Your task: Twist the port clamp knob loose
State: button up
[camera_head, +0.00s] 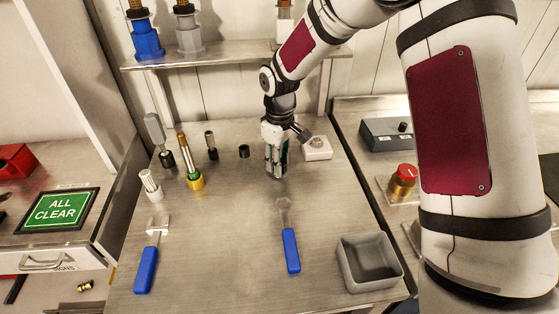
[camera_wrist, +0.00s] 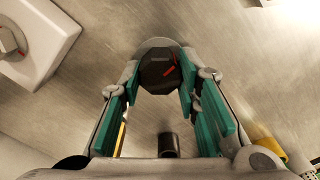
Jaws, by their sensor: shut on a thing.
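The dark, many-sided clamp knob (camera_wrist: 159,70) with a red mark on top sits on a round grey base in the wrist view. My gripper (camera_wrist: 160,82) points down over it, with its teal-padded fingers on either side of the knob and shut on it. In the head view my gripper (camera_head: 277,160) is over the back middle of the metal bench. The knob is mostly hidden there behind the fingers.
A white box with a round fitting (camera_head: 318,149) stands close right of my gripper. A short black cylinder (camera_head: 244,151) and several upright tools stand to the left. Two blue-handled tools (camera_head: 290,250) (camera_head: 146,270) and a grey bin (camera_head: 369,262) lie nearer. A shelf (camera_head: 225,58) is behind.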

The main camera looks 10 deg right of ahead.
dwell(0.3)
jog(key=o, duration=1.2)
jog(key=shift+c, duration=0.2)
notch_tip(320, 180, up, 12)
